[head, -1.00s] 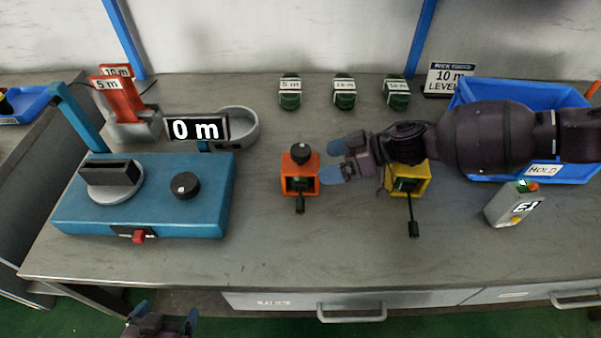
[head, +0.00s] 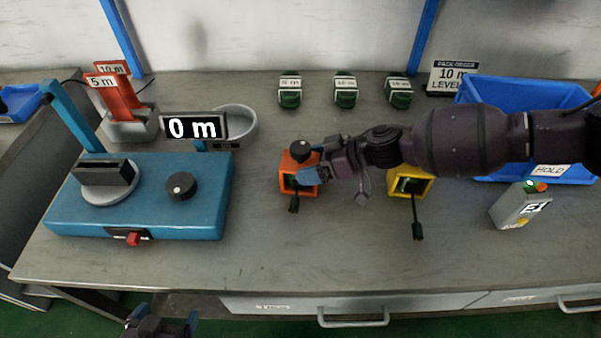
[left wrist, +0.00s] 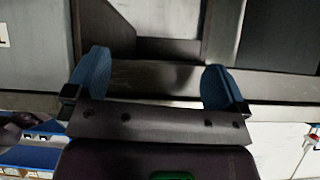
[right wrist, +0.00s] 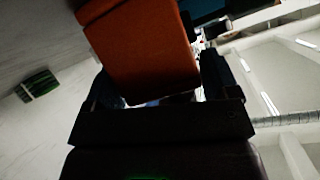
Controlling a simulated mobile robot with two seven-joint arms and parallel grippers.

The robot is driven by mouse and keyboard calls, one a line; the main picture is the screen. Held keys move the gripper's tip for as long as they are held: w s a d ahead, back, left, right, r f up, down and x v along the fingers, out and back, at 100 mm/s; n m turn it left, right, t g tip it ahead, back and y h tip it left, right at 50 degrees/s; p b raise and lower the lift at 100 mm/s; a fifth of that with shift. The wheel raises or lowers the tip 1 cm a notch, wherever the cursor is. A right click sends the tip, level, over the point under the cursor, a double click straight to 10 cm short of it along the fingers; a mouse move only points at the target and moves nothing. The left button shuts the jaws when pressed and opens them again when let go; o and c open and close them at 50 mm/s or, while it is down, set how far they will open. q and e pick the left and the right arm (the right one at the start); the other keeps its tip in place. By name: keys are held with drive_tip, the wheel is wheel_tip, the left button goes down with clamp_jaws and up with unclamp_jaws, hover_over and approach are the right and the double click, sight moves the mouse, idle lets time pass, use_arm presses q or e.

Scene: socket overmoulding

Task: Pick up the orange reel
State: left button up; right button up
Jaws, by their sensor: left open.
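The orange reel (head: 285,184), a box-shaped orange body with a black knob on top and a dark cable end at its front, stands on the bench near the middle. My right gripper (head: 307,165) reaches it from the right, its blue fingertips overlapping the reel in the head view. In the right wrist view the orange body (right wrist: 150,55) fills the space between the spread fingers, with a gap by the right finger. Contact is not clear. My left gripper (left wrist: 155,85) is open and empty, low in front of the bench; it shows at the bottom of the head view (head: 160,325).
A yellow reel (head: 425,187) stands right of the orange one, under my right arm. A blue machine (head: 130,220) with a 0 m display (head: 193,127) is at left. A blue bin (head: 500,95) and a grey box (head: 510,210) are at right. Several green coils line the back.

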sight(312, 162)
drive_tip(key=shift+f, duration=0.15)
drive_tip(key=shift+c, duration=1.4)
wheel_tip(312, 162, up, 9)
drive_tip(key=p, duration=0.3)
drive_tip(key=shift+r, duration=0.2)
drive_tip(key=shift+c, duration=1.2)
use_arm(q)
drive_tip(key=r+p, duration=0.2)
drive_tip(key=r, duration=0.2)
drive_tip(key=shift+s+a+p, duration=0.35)
drive_tip(key=shift+s+p, duration=0.05)
use_arm(e)
wheel_tip(312, 162, up, 11)
drive_tip(key=shift+f, duration=0.1)
drive_tip(key=o, duration=0.5)
drive_tip(key=c, duration=0.3)
use_arm(q)
drive_tip(key=shift+w+r, duration=0.1)
drive_tip(key=shift+r, duration=0.05)
